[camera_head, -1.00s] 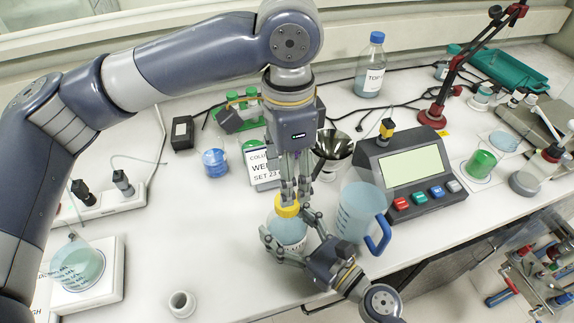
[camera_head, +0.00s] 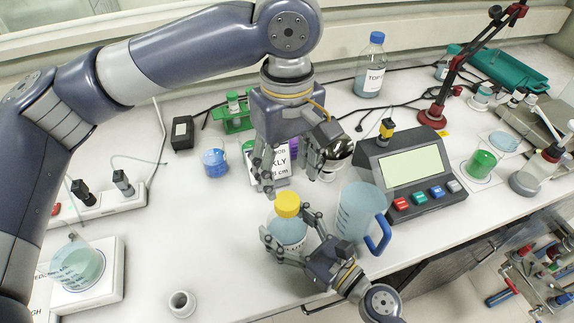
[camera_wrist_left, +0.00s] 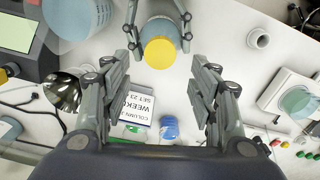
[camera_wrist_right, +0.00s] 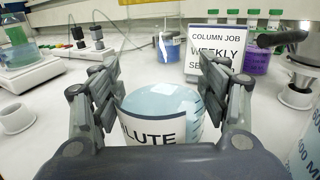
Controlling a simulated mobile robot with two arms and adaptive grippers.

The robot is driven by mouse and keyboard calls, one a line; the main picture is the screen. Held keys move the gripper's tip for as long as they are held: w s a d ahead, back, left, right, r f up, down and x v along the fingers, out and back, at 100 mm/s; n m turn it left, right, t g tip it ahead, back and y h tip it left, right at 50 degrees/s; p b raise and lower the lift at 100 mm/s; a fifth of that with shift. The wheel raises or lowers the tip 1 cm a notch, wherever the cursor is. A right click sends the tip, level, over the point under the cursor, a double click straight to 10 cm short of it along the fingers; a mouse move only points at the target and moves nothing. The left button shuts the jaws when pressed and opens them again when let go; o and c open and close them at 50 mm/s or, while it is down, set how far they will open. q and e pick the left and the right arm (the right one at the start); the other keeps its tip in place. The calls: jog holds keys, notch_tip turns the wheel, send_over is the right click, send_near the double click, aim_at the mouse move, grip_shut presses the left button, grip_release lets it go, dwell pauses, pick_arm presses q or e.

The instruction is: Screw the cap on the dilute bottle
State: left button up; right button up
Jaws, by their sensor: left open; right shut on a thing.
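The dilute bottle (camera_head: 289,232) stands upright near the front of the bench, pale blue, with part of its label showing. It also shows in the right wrist view (camera_wrist_right: 160,115). The yellow cap (camera_head: 287,203) sits on top of its neck; the cap also shows in the left wrist view (camera_wrist_left: 160,52). My right gripper (camera_head: 291,241) is shut around the bottle's body. My left gripper (camera_head: 290,178) is open and empty above and behind the cap, its fingers spread wide and apart from it. How tightly the cap is seated cannot be told.
A blue-handled jug (camera_head: 358,214) stands close to the right of the bottle. Behind are a sign card (camera_head: 268,168), a metal funnel (camera_head: 337,150) and a blue beaker (camera_head: 215,162). A grey console (camera_head: 405,172) stands at right. The bench at left front is mostly clear.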

aim_at(287, 200)
pick_arm(q)
jog(key=shift+n, duration=1)
jog(key=shift+f, duration=4)
